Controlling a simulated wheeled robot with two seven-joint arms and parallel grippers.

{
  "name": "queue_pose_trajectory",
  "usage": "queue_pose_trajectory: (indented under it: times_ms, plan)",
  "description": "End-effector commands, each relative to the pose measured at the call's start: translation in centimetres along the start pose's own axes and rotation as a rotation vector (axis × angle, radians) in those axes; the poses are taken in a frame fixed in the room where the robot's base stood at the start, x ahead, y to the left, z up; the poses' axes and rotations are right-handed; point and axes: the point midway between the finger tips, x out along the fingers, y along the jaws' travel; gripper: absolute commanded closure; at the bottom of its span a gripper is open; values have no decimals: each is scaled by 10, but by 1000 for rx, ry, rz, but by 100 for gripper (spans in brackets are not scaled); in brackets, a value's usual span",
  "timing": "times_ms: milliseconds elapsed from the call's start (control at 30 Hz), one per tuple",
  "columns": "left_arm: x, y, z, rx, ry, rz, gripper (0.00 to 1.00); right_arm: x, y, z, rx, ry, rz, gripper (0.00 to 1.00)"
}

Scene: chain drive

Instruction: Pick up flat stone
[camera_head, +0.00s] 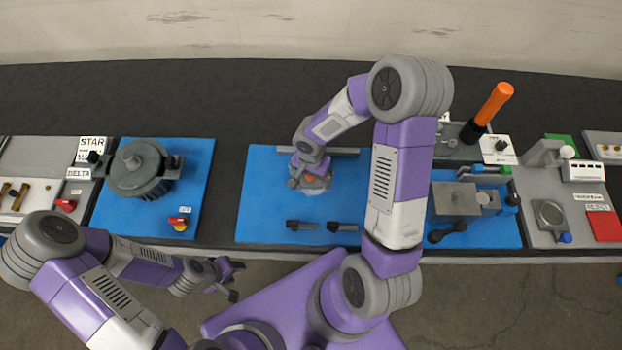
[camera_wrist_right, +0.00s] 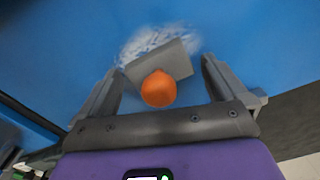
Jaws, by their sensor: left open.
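A grey flat-sided block with a round orange knob (camera_wrist_right: 160,70) lies between the fingers of my right gripper (camera_wrist_right: 160,75) in the right wrist view. It may be the flat stone; I cannot tell for sure. Small gaps show between the block and both fingers, which are spread. In the head view my right gripper (camera_head: 308,172) is over the blue mat (camera_head: 262,200), and the orange knob shows just under it. My left gripper (camera_head: 236,281) is open and empty, in front of the bench edge.
A whitish streaked patch (camera_wrist_right: 155,40) lies around the block. Two dark clamps (camera_head: 338,227) stand near the mat's front edge, and a grey bar (camera_head: 345,151) runs along its back. A motor (camera_head: 140,170) stands left; a vise-like fixture (camera_head: 455,199) stands right.

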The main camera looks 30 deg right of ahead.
Motion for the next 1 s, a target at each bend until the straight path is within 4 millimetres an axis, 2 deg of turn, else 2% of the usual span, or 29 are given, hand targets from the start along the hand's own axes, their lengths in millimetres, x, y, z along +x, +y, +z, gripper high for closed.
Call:
queue_pose_trajectory:
  times_ms: [33,300,533,633,1000]
  plan:
    - [0,0,0,0,0,0,57,0,0,0,0,0,0,9]
    - [0,0,0,0,0,0,57,0,0,0,0,0,0,51]
    - [0,0,0,0,0,0,57,-2,0,0,0,1,-1,52]
    - [-2,1,0,0,0,0,57,-10,-1,-1,1,4,-3,52]
    - [-13,5,1,0,0,0,57,-81,-1,0,0,4,-4,52]
